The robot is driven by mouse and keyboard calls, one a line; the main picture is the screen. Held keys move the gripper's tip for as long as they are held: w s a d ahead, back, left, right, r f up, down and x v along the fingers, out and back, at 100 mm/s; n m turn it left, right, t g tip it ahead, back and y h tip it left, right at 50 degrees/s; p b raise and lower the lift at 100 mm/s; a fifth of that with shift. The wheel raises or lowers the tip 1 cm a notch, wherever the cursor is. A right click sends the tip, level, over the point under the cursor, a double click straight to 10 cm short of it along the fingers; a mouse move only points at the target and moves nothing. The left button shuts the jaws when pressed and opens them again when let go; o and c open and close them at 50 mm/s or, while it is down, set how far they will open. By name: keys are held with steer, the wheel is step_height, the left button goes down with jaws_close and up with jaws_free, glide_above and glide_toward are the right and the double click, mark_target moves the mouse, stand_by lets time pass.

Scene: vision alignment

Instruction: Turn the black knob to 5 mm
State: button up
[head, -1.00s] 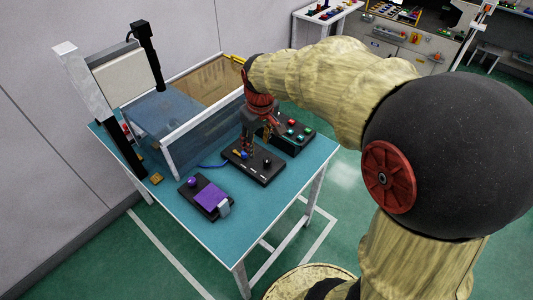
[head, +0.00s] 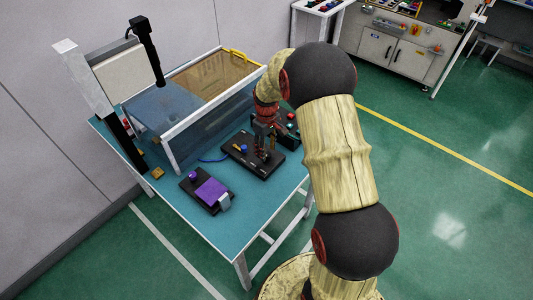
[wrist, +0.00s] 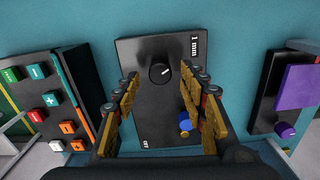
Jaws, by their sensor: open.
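The black knob (wrist: 160,73) is round with a white pointer line. In the wrist view its pointer aims up and right, toward a "1 mm" label (wrist: 194,42). It sits on a black panel (wrist: 150,48), which also shows in the head view (head: 237,157). My gripper (wrist: 163,80) is open, with one finger on each side of the knob and visible gaps between. I cannot tell the fingertips' height above the panel. A blue knob (wrist: 185,122) stands beside the right finger, near an "OFF" label (wrist: 146,143). In the head view my gripper (head: 264,151) hides the black knob.
A box with coloured buttons (wrist: 50,100) is close on the left in the wrist view. A box with a purple pad (wrist: 295,88) is on the right. A glass-walled enclosure (head: 200,115) stands behind the panel on the teal table (head: 225,241). The front tabletop is clear.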

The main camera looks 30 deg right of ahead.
steer(key=shift+f, duration=0.95)
steer(key=shift+c, duration=1.3)
steer(key=c, duration=0.7)
jaws_close()
